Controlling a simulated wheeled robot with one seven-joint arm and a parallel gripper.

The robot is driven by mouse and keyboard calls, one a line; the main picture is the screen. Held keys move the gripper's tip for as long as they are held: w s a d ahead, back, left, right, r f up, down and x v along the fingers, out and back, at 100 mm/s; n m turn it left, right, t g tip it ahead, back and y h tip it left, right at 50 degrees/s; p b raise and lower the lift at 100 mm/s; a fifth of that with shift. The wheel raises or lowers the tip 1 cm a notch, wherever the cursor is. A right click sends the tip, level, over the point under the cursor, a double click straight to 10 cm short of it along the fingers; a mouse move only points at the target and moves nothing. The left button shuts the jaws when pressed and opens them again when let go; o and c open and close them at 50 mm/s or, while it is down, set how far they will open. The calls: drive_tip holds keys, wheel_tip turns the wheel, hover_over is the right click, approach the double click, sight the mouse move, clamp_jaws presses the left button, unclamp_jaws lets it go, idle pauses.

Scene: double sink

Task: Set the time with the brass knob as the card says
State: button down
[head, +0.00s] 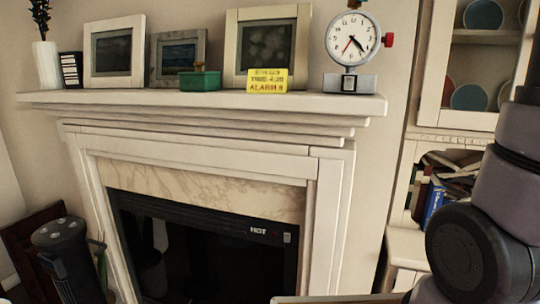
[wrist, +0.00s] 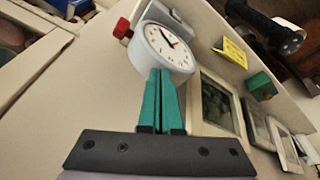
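The white round clock (head: 353,38) stands on a grey base on the mantel's right end. Its two dark hands both point to the lower right, near 4; a thin red hand points to the lower left. The brass knob (head: 354,4) is on top of the clock, at the picture's upper edge. The yellow card (head: 267,81) left of the clock seems to read time 4:20, alarm 8; its print is small. In the wrist view, my gripper's teal fingers (wrist: 160,76) are close together at the top of the clock (wrist: 163,50). They hide the knob there.
A red knob (head: 388,40) sticks out of the clock's right side. A green box (head: 200,81), picture frames (head: 114,52) and a white vase (head: 47,65) stand along the mantel (head: 200,103). A shelf unit (head: 427,100) stands to the right.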

wheel_tip(320, 180, up, 6)
drive_tip(key=shift+s+d, duration=0.2)
drive_tip(key=shift+s, duration=0.15)
idle(0.6)
